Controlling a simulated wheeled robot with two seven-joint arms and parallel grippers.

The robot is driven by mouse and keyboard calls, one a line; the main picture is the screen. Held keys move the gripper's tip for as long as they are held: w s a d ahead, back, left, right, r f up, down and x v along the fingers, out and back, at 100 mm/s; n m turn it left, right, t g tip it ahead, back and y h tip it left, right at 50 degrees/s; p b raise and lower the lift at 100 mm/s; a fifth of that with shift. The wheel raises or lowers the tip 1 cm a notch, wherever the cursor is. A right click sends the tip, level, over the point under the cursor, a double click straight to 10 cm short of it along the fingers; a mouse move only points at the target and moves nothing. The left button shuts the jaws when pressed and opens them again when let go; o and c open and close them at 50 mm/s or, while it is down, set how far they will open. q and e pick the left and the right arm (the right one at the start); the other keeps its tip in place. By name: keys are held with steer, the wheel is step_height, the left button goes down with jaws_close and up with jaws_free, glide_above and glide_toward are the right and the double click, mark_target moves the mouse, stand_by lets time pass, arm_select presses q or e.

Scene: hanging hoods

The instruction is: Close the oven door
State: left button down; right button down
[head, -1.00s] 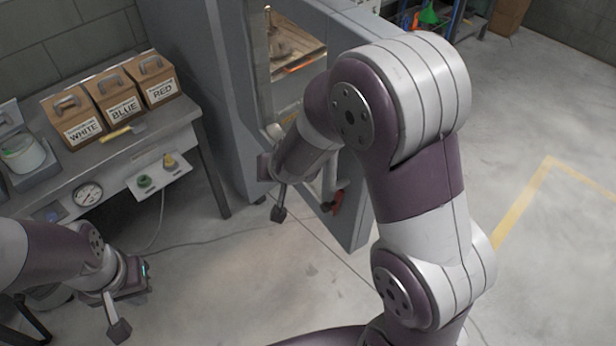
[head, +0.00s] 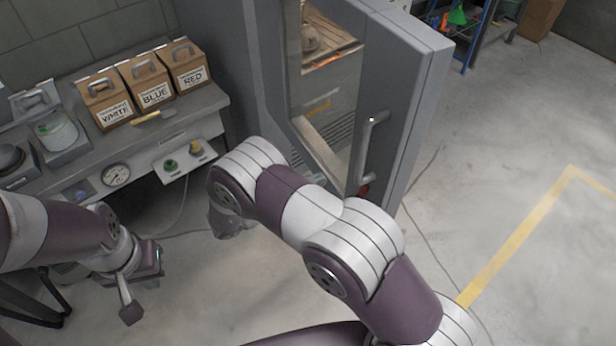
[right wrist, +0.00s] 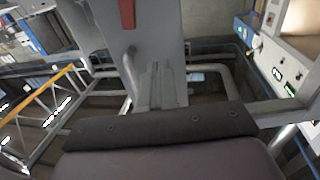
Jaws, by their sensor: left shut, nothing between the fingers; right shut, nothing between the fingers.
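The grey oven door (head: 425,75) stands open at the upper middle of the head view, with a window and a long metal handle (head: 368,150). Part of the oven inside (head: 325,40) shows through and beside it. My right arm reaches across in front of the door's lower part; its gripper is hidden or blurred in the head view. In the right wrist view my right gripper (right wrist: 158,85) is shut and empty, in front of a grey panel with a red piece (right wrist: 127,12); contact cannot be told. My left gripper (head: 150,262) is at the lower left, shut and empty, away from the door.
A workbench (head: 215,98) at the left carries several brown boxes (head: 154,82), a gauge (head: 117,175) and a small control box (head: 185,158). A blue shelf (head: 478,35) stands at the back right. The floor right of the door is clear, with a yellow line (head: 525,235).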

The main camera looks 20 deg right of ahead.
steer(key=p, duration=0.4)
glide_above(349, 167)
steer(key=s+a, duration=0.3)
steer(key=s, duration=0.1)
steer(key=shift+s+d, duration=0.1)
steer(key=shift+d, duration=0.25)
